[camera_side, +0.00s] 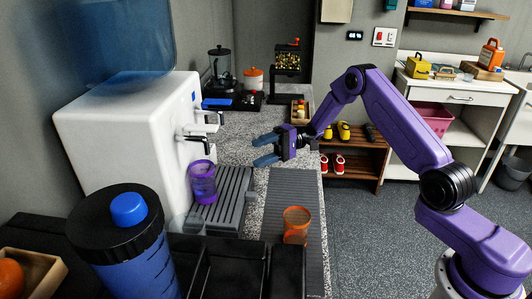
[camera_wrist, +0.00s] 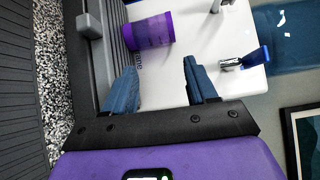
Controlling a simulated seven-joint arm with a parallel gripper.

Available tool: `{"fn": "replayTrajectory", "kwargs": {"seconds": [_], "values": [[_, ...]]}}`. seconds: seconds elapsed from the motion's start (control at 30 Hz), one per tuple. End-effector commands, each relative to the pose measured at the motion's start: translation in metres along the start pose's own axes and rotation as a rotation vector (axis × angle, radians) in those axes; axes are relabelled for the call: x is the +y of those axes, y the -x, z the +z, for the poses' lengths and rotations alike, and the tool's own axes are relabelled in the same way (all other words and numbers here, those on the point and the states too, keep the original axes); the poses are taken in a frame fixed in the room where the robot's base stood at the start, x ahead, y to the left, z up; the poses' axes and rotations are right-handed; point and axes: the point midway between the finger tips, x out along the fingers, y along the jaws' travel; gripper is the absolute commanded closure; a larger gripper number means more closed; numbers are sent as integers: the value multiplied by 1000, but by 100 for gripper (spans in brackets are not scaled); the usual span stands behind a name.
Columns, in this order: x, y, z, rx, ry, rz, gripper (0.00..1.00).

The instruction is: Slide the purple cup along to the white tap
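The purple cup (camera_side: 203,182), see-through, stands upright on the grey ribbed drip tray (camera_side: 232,193) in front of the white dispenser (camera_side: 125,125). The nearer tap (camera_side: 196,132), with a pale lever and dark spout, juts out above the cup; I cannot tell whether they line up exactly. A farther tap has a blue lever (camera_side: 215,102). My gripper (camera_side: 262,150) is open and empty, up and right of the cup, with its blue fingers pointing at the dispenser. In the wrist view, the cup (camera_wrist: 153,31) shows beyond the fingertips (camera_wrist: 160,68), apart from them.
An orange cup (camera_side: 296,225) stands on the dark ribbed mat to the right. A large blue shaker bottle (camera_side: 130,245) and black bins fill the foreground. A blender (camera_side: 221,68) and jars stand at the back. Speckled counter between tray and mat is clear.

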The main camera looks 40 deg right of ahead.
Motion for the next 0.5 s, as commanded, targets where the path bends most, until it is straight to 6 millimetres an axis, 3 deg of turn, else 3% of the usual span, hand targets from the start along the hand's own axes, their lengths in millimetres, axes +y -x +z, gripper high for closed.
{"fn": "replayTrajectory", "kwargs": {"seconds": [0.03, 0.07, 0.1, 0.5], "values": [[-4, -2, 1, 12, -36, 7, 25], [-6, -2, 1, 23, -66, 13, 15], [-8, -4, 2, 38, -115, 21, 12], [-38, -20, 26, 305, -816, 66, 12]]}}
